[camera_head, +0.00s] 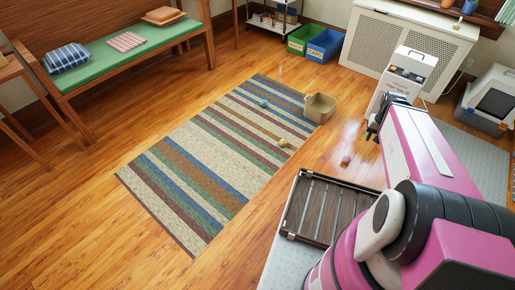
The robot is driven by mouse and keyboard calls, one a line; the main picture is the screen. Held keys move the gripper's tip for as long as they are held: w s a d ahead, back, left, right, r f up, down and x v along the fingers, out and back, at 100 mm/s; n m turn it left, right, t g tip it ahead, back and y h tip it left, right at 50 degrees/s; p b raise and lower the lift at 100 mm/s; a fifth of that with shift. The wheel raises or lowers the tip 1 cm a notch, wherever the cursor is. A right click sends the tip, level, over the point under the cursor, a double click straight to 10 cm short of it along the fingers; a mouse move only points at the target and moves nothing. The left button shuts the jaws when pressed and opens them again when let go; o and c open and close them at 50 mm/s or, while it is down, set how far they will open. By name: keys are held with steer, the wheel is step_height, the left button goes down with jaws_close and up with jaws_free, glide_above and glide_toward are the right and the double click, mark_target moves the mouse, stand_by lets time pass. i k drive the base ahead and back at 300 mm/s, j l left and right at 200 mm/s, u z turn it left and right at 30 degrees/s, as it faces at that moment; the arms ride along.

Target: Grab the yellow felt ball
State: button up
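A small yellow ball (283,142) lies on the striped rug (215,160), near the rug's right edge. My pink and white arm reaches in from the lower right. My gripper (371,132) shows only as a small dark shape at the arm's far end, to the right of the yellow ball and apart from it. Most of it is hidden behind the arm, so its fingers cannot be made out.
A teal ball (264,103) and a tan bin (320,107) are at the rug's far right. A reddish small object (346,160) lies on the wooden floor. A slatted tray (322,208) is nearer me. A bench (125,50) stands at left. Floor left of the rug is clear.

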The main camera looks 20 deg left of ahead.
mark_target(282, 143)
steer(key=u, duration=0.95)
steer(key=i+j, duration=0.1)
steer(key=j, duration=0.35)
steer(key=i+j, duration=0.1)
steer(key=j, duration=0.35)
steer(key=i+j+z, duration=0.1)
steer(key=j+z, duration=0.35)
steer(key=j, duration=0.15)
steer(key=j+z, duration=0.6)
steer(key=z, duration=0.45)
